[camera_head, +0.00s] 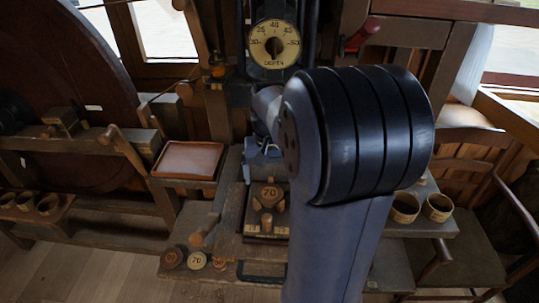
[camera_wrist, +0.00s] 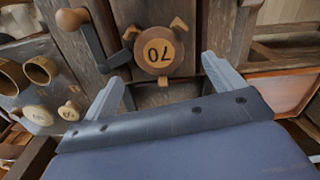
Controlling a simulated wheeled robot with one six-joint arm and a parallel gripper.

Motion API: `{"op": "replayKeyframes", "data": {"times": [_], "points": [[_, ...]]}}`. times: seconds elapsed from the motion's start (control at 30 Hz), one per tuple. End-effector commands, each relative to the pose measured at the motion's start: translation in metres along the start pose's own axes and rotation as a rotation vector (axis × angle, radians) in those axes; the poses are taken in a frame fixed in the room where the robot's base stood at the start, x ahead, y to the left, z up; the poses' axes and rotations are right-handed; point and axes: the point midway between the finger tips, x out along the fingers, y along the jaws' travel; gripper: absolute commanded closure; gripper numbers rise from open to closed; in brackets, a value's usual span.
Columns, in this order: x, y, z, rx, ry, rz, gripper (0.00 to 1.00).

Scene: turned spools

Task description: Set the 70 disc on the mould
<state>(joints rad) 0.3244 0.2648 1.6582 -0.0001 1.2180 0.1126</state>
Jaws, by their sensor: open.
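A round wooden disc marked 70 (camera_head: 268,192) sits among short wooden prongs on a dark block (camera_head: 255,222), seemingly the mould, in the head view. In the wrist view the disc (camera_wrist: 158,50) shows upside down with prongs around its edge. A smaller pale disc, also marked 70 (camera_head: 197,261), lies on the bench front. My gripper (camera_head: 262,154) is open and empty; my arm partly hides it in the head view. In the wrist view its fingers (camera_wrist: 164,86) spread to either side of the prong-held disc, apart from it.
Two more discs (camera_head: 172,258) (camera_head: 219,263) flank the small 70. A crank with a wooden knob (camera_wrist: 72,19) stands beside the prongs. Cups (camera_head: 438,207) stand at right, and a shallow tray (camera_head: 188,160) at left. A depth dial (camera_head: 274,44) hangs behind.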

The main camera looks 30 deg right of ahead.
Motion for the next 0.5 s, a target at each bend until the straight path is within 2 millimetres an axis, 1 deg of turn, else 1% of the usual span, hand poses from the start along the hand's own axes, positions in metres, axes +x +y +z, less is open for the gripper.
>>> {"op": "replayKeyframes", "data": {"times": [0.03,0.2,0.33,0.5], "points": [[-0.013,0.0,-0.001,0.0,0.006,-0.001,0.11],[-0.047,0.0,-0.001,0.0,0.005,-0.001,0.11],[-0.066,0.0,-0.001,0.0,0.003,0.0,0.11],[-0.076,0.0,0.0,0.0,0.0,0.0,0.11]]}}
